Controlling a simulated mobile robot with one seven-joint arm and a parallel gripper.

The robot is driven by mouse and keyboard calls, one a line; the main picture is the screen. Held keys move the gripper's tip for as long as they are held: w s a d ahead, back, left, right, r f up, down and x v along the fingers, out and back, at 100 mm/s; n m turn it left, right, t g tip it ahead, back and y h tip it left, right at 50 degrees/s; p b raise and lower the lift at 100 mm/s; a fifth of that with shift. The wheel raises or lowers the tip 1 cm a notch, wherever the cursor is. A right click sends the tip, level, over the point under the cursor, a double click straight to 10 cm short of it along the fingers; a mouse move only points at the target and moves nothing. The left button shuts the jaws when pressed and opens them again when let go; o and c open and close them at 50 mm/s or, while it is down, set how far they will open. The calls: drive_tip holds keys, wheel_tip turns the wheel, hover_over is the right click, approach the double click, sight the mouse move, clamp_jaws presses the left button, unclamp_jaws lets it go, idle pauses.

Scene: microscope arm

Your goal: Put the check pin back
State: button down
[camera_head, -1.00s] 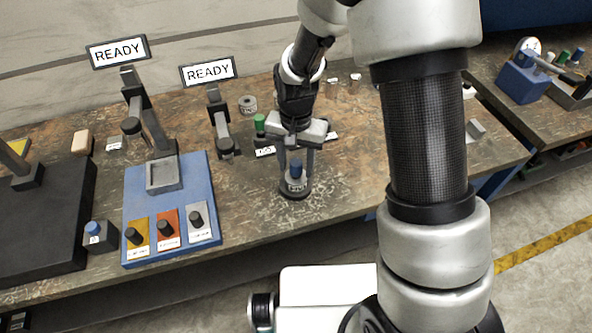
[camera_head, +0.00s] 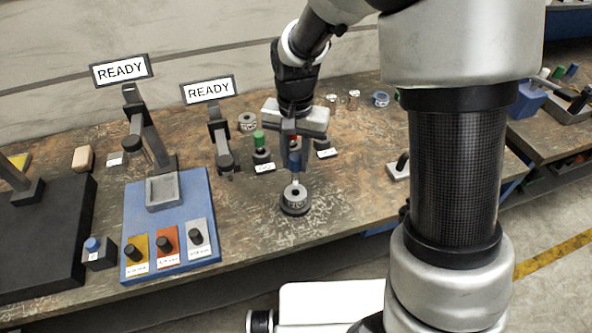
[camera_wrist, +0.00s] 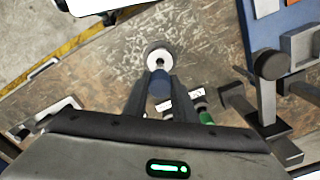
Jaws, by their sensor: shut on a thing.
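My gripper (camera_head: 294,163) is shut on a pin with a blue handle (camera_head: 294,157), held upright above a grey ring (camera_head: 294,195). A short light shank shows below the handle; I cannot tell whether its tip is still inside the ring's hole. The ring sits on a dark round base on the bench. In the wrist view, the blue handle (camera_wrist: 158,83) is between the fingers, with the pale ring (camera_wrist: 158,56) just beyond. A green-handled pin (camera_head: 259,140) stands in a dark holder behind and left of my gripper, by a white label (camera_head: 265,168).
Another white label (camera_head: 327,153) lies right of my gripper. A blue panel (camera_head: 139,210) with several knobs and a grey tray is to the left. Two stands carry READY signs (camera_head: 120,69). Another grey ring (camera_head: 247,122) lies behind.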

drive_tip(key=w+d+r+p, duration=0.1)
drive_tip(key=w+d, duration=0.4)
drive_tip(key=w, duration=0.6)
drive_tip(key=w+d+p, duration=0.1)
drive_tip(key=w+d, duration=0.3)
drive_tip(key=w, duration=0.7)
drive_tip(key=f, duration=0.9)
drive_tip(key=shift+w+d+p, duration=0.1)
drive_tip(key=shift+w+p, duration=0.1)
drive_tip(key=shift+p, duration=0.1)
drive_tip(key=shift+f, duration=0.2)
drive_tip(key=shift+f, duration=0.15)
drive_tip(key=c, duration=1.5)
unclamp_jaws()
drive_tip(key=shift+o, duration=0.2)
